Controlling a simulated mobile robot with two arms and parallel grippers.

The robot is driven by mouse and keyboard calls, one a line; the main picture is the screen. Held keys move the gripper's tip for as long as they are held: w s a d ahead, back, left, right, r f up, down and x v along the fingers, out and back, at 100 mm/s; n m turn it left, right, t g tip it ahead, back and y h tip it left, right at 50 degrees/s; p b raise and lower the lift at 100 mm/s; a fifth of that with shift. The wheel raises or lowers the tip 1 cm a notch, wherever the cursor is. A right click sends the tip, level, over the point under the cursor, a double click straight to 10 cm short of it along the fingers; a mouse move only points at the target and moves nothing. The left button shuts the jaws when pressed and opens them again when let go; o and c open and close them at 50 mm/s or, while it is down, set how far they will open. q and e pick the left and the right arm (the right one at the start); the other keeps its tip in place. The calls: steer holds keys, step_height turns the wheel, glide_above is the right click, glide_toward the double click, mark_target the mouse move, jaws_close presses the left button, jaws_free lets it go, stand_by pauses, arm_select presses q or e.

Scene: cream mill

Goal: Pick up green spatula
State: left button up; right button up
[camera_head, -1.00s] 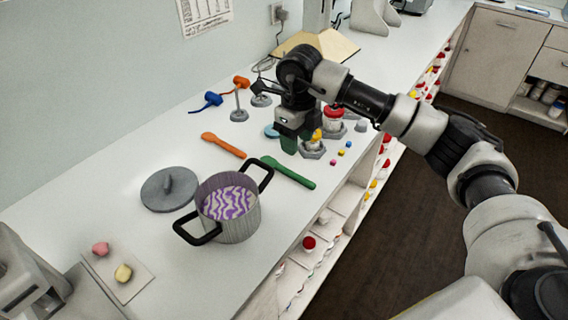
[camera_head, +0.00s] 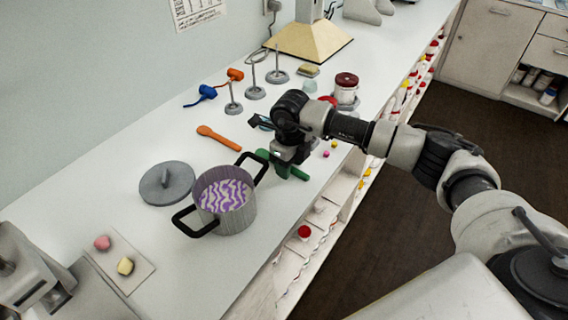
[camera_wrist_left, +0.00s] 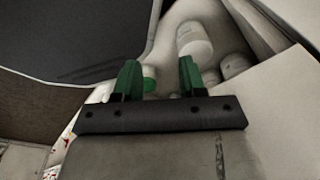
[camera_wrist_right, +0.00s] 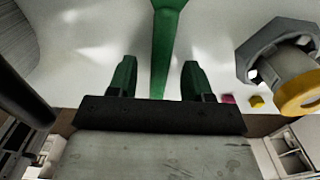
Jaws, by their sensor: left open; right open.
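The green spatula (camera_head: 292,171) lies on the white counter to the right of the pot, partly hidden by my right gripper in the head view. In the right wrist view the spatula (camera_wrist_right: 165,45) runs between the two green fingers. My right gripper (camera_wrist_right: 154,78) is open, above or around the handle; I cannot tell whether it touches it. In the head view the right gripper (camera_head: 284,172) is over the spatula. My left gripper (camera_wrist_left: 157,78) is open with nothing between its fingers, and is not seen in the head view.
A grey pot (camera_head: 232,215) with purple and white contents stands close to the spatula's left. A grey lid (camera_head: 152,190) and an orange spatula (camera_head: 218,138) lie behind. A jar (camera_head: 346,88), several small stands and colored cubes are farther along the counter. The front counter edge is near.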

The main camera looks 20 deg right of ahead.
steer(key=shift+c, duration=0.5)
jaws_close()
steer(key=shift+r, duration=0.1)
